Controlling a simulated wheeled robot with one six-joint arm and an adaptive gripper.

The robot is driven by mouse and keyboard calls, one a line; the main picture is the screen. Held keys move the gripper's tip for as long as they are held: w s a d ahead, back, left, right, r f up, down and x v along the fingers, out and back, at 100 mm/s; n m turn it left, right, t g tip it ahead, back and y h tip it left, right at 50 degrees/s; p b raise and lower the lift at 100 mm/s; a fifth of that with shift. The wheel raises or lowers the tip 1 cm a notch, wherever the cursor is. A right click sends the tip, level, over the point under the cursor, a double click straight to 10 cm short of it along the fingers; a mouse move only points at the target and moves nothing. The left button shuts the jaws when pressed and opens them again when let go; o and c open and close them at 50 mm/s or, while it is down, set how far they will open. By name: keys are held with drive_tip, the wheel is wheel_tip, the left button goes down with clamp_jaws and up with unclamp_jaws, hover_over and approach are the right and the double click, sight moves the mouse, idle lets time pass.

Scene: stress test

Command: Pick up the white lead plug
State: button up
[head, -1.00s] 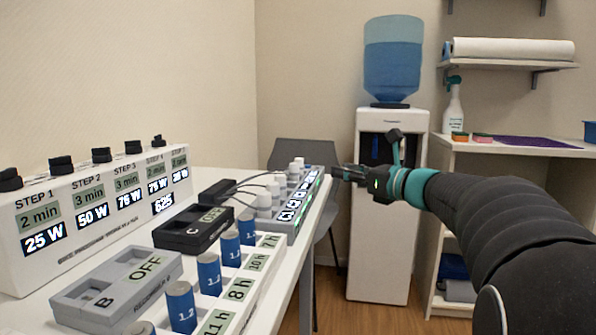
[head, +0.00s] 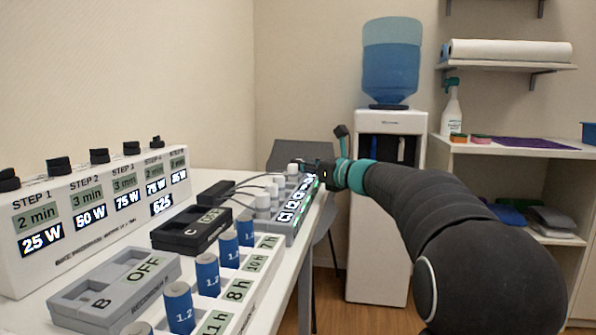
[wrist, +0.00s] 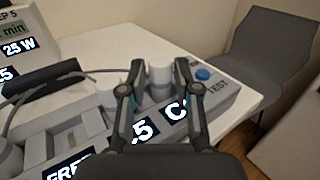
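Several white lead plugs stand in a row on a grey strip (head: 292,228) with lit labels at the table's far end. Dark cables run from some of them to the black boxes. My gripper (head: 307,168) is at the far end of this row in the head view. In the wrist view my gripper (wrist: 158,80) is open, with one finger on each side of a white lead plug (wrist: 160,77). That plug stands upright in the strip, and there seems to be a gap beside it. Another white plug (wrist: 107,84) is just left of the left finger, partly hidden.
A blue button (wrist: 203,74) is beside the TEST label, right of the fingers. A grey chair (wrist: 262,60) stands past the table edge. Black box C (head: 192,229), grey box B (head: 115,290) and blue cylinders (head: 207,273) stand on the table.

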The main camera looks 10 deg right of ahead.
drive_tip(key=shift+w+a, duration=0.2)
drive_tip(key=shift+w, duration=0.1)
drive_tip(key=shift+c, duration=0.3)
clamp_jaws()
drive_tip(key=shift+r, duration=0.15)
